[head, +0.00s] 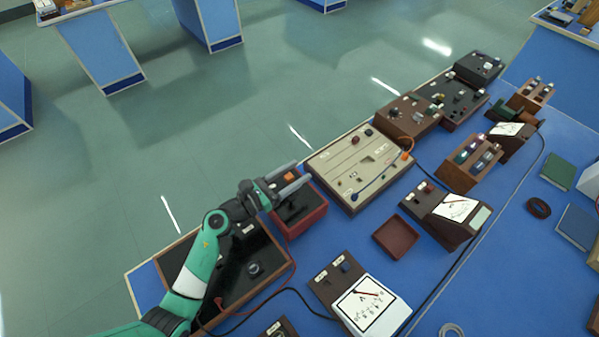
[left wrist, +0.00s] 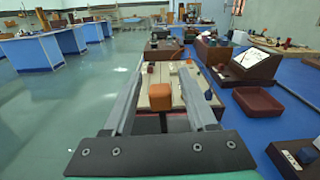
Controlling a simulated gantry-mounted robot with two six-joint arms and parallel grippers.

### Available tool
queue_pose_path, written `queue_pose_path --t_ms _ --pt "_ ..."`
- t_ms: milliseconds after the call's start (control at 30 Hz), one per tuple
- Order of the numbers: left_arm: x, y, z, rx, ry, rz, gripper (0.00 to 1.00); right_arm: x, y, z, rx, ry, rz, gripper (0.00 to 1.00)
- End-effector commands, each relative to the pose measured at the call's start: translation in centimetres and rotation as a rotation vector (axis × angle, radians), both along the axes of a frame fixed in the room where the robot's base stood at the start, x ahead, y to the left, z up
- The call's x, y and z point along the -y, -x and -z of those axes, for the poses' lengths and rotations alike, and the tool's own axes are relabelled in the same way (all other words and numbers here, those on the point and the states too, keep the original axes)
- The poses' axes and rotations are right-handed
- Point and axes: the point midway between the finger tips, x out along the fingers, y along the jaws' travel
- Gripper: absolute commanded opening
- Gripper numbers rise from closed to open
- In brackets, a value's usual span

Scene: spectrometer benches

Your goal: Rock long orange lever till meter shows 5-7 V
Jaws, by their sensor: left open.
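The lever's orange block-shaped end (head: 289,177) stands above a red-sided box (head: 313,212) with a dark top. In the left wrist view the orange end (left wrist: 160,95) sits between the two grey fingers, with gaps on both sides. My left gripper (head: 302,172) is open around it and not closed on it. Part of the lever below the end is hidden by the fingers. A white-faced meter (head: 372,303) with a red needle stands at the front; its scale is too small to read surely. My right gripper is not in view.
A beige panel box (head: 350,165) stands just past the red box. A dark board (head: 235,270) lies beneath my left arm, with cables nearby. An empty brown tray (head: 396,238) and another meter (head: 455,208) stand to the right. Some blue bench top between them is clear.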

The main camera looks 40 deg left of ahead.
Motion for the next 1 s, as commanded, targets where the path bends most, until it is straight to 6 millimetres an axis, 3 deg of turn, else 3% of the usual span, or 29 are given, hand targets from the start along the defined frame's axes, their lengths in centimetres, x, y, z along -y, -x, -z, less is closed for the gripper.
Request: queue_pose_path --t_ms 133,367,700,1000 --pt "0.2 -1.11 0.0 0.0 0.0 0.0 0.57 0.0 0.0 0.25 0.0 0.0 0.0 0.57" --pt "0.2 -1.18 -0.03 0.0 0.0 -0.001 0.57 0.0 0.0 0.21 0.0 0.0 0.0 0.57" --pt "0.19 -1.15 -0.02 0.0 0.0 0.0 0.0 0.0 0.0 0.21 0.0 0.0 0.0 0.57" --pt "0.2 -1.15 -0.02 0.0 0.0 0.0 0.0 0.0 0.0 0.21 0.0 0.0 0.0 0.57"
